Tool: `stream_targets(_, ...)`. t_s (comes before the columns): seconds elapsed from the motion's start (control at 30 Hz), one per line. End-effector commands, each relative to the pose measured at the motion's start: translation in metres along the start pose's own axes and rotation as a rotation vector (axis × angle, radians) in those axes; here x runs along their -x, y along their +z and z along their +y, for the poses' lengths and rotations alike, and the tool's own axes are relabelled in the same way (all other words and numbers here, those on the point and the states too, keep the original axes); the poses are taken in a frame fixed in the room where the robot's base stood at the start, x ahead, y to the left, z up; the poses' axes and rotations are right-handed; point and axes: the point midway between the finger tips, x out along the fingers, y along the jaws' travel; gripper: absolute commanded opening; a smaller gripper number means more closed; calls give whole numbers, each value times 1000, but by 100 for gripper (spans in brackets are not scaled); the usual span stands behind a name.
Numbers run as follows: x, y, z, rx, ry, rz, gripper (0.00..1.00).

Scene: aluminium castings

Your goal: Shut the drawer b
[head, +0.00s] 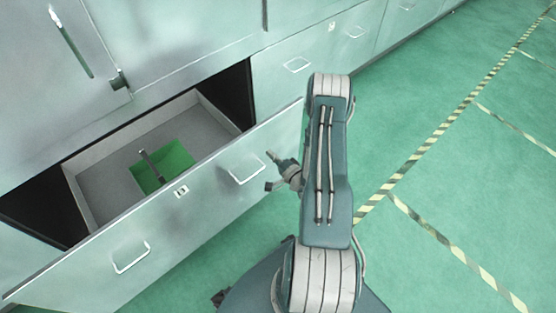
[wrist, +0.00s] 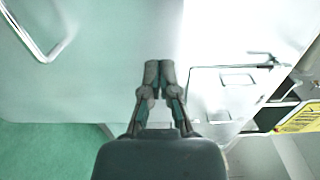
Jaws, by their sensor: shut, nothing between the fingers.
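One wide drawer (head: 205,203) stands pulled out of the pale cabinet in the head view, with two wire handles (head: 131,258) and a small label too small to read. My gripper (head: 268,170) is shut and empty, in front of the right part of the drawer front, close to its right handle (head: 246,170). In the wrist view my gripper (wrist: 159,64) points at the pale front panel (wrist: 95,85), near its right edge. A handle (wrist: 42,40) is at the upper left. I cannot tell whether the fingertips touch the panel.
A green tray (head: 178,160) with a dark bar-shaped object (head: 150,166) lies inside the drawer. Closed drawers (head: 297,64) continue to the right along the cabinet. A yellow sign (wrist: 302,118) shows at right in the wrist view. The green floor (head: 450,185) with striped tape is clear.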

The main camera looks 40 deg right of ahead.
Motion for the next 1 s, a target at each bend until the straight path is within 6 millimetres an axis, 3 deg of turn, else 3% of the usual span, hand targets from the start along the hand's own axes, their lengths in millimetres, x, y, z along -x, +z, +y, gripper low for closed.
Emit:
stream_targets(0.2, -42, 1, 0, 3, -2, -3, 0)
stream_targets(0.4, -70, 0, -1, 1, -2, -1, 0)
stream_targets(1.0, -83, 0, -1, 1, 0, 0, 0)
